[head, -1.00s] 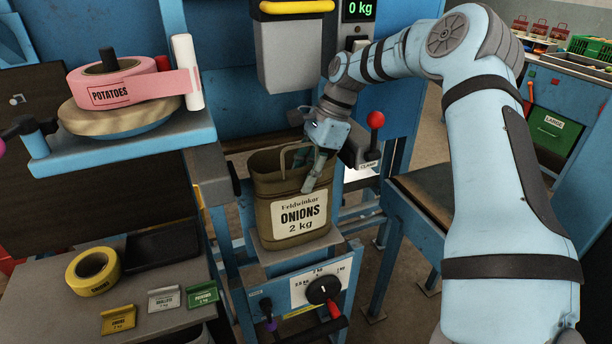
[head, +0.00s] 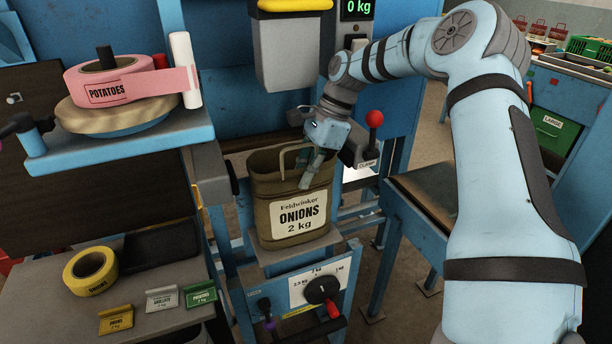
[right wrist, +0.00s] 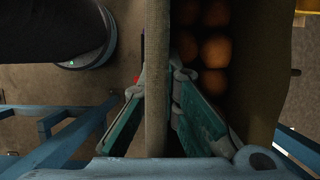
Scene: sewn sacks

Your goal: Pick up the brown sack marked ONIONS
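The brown sack marked ONIONS (head: 296,216) stands upright and open-topped on a small grey platform (head: 296,254) in the head view, under the grey filling spout. Its label reads Feldwinkar, ONIONS, 2 kg. My right gripper (head: 309,172) reaches down at the sack's right rim. In the right wrist view my right gripper (right wrist: 160,92) has one green-padded finger on each side of the sack's wall (right wrist: 157,50), both tips against it. Round brown onions (right wrist: 214,50) show inside the sack. My left gripper is not in view.
The grey spout (head: 295,50) hangs just above and behind the sack. A red-knobbed clamp lever (head: 374,120) is close to the right. A shelf with the pink POTATOES roll (head: 125,85) stands left. The dial panel (head: 320,285) is below.

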